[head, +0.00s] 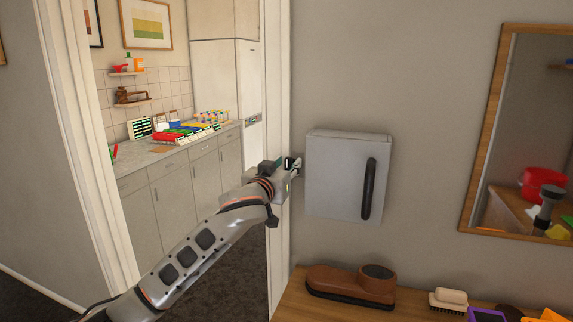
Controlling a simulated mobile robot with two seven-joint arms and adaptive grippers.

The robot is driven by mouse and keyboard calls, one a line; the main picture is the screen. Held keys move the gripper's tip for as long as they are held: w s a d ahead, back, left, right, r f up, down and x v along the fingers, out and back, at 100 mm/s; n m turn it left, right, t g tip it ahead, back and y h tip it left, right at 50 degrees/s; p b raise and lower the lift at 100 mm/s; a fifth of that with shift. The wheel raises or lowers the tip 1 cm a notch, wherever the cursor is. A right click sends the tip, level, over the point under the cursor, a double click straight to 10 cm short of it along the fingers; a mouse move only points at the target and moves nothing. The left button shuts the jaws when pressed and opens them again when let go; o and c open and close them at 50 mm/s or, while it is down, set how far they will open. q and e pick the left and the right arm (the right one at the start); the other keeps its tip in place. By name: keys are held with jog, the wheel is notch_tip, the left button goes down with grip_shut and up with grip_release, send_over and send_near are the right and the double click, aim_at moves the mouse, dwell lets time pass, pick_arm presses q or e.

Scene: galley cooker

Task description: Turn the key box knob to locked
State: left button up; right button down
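The key box (333,178) is a light grey, closed box on the wall, right of the door frame. A long black upright handle (369,188) is on the right part of its front. No knob can be made out; the box's left side is partly behind my gripper. My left gripper (294,164) is at the box's left edge, level with its upper half. Its fingers are small and seen from the side, so whether they are open, shut or touching the box cannot be told. My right gripper is not in view.
Below the box is a wooden shelf top (412,309) with a brown shoe-like object (342,286) and a brush (448,299). A framed mirror (527,125) hangs at right. The white door frame (277,100) stands close behind my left arm. A kitchen counter (165,158) lies beyond the doorway.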

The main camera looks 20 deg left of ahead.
pick_arm(q)
jog(key=shift+w, duration=0.1)
grip_shut()
dwell(0.3)
jog(key=m, duration=0.6)
jog(key=shift+d+f+m, duration=0.1)
jog(key=shift+d+m, duration=0.25)
jog(key=shift+m, duration=0.05)
jog(key=m, duration=0.5)
jog(key=shift+d+f, duration=0.2)
jog(key=m, duration=0.6)
jog(key=shift+f, duration=0.3)
